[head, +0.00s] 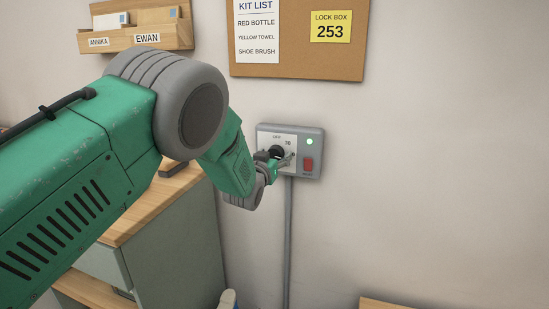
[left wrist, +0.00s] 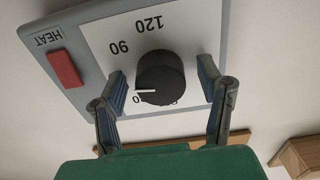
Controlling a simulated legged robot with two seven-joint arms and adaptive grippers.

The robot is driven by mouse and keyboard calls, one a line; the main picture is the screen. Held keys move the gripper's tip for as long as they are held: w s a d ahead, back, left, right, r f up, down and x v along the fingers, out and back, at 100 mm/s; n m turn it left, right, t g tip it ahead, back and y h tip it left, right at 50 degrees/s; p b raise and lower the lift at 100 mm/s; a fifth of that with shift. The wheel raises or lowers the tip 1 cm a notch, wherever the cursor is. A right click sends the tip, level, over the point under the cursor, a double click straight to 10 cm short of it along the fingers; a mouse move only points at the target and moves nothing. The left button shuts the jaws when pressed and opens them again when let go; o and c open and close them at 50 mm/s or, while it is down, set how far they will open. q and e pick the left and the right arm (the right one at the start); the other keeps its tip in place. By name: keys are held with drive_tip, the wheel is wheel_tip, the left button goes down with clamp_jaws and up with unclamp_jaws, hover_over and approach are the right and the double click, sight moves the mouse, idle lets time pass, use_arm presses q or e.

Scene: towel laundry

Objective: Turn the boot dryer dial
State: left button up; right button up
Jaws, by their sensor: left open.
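The boot dryer's grey control box (head: 319,153) hangs on the wall, with a white dial plate and a round black dial (head: 277,151). My left gripper (head: 280,160) is at the box and partly hides the dial there. In the left wrist view the dial (left wrist: 165,72) sits between the two open fingers of my left gripper (left wrist: 161,78), one on each side. Gaps show between fingers and dial, so it is not gripped. The dial's white mark points left in that view, below the 90. The lower numbers are partly hidden. My right gripper is not in view.
A red switch (head: 308,164) marked HEAT and a lit green lamp (head: 309,141) sit on the box's right side. A conduit (head: 288,240) runs down from the box. A wood-topped cabinet (head: 185,200) stands left. A cork board (head: 300,65) hangs above. The wall at right is clear.

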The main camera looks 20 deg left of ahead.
use_arm(q)
drive_tip(key=shift+c, duration=0.4)
drive_tip(key=c, duration=1.1)
drive_tip(key=shift+o, duration=0.2)
